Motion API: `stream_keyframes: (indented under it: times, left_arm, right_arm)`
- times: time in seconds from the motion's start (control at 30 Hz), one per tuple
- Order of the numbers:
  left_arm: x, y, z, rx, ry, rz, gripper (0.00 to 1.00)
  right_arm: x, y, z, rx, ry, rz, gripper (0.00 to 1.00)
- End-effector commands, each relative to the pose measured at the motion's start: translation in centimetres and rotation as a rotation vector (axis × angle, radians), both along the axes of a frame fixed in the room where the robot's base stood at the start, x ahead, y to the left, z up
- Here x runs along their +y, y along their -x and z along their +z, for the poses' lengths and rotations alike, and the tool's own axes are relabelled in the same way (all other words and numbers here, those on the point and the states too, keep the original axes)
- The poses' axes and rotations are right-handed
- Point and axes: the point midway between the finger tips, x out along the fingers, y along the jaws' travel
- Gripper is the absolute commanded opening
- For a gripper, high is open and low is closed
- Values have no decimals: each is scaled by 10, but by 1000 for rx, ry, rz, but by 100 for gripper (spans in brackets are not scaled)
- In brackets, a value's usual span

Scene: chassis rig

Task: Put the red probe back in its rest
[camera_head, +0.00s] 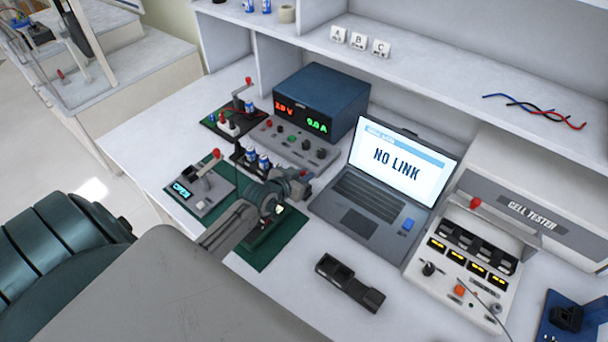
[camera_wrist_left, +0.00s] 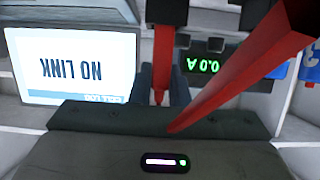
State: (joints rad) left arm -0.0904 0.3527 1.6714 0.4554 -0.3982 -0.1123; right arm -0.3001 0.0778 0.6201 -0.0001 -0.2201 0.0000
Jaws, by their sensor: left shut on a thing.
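My left gripper (camera_head: 292,186) is over the bench in front of the blue power supply, its arm reaching in from the lower left. It is shut on the red probe, which shows as a narrow upright red strip between the fingers in the left wrist view (camera_wrist_left: 160,60). In the head view the arm and fingers hide most of the probe, with only a small red bit (camera_head: 303,173) at the fingertips. A thick red bar (camera_wrist_left: 235,75) crosses the wrist view diagonally, close to the camera; I cannot tell what it belongs to. I cannot make out the probe's rest. My right gripper is out of view.
The blue power supply (camera_head: 322,98) stands behind the gripper, and a laptop (camera_head: 392,172) reading NO LINK is to its right. A green mat (camera_head: 281,249) lies under the arm. A black holder (camera_head: 350,283) is in front, and the cell tester (camera_head: 464,262) is at right.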

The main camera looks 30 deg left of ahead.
Motion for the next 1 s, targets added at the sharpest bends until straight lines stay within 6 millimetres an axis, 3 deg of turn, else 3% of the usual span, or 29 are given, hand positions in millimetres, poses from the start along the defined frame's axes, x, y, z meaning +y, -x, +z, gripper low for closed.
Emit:
stream_keyframes:
  times: [0.2, 0.23, 0.37, 0.73, 1.0]
  left_arm:
    - [0, 0, -7, 0, 0, 0, 0]
    - [0, 0, -6, 0, 0, 0, 18]
    - [0, 0, -5, 0, 0, 0, 41]
    - [1, 6, -4, 1, -3, -1, 41]
    - [4, 49, 13, 2, -5, -3, 41]
  right_arm:
    - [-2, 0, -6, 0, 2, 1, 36]
    - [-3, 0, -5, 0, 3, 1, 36]
    - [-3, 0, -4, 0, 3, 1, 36]
    - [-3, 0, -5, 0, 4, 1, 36]
    - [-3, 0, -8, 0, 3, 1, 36]
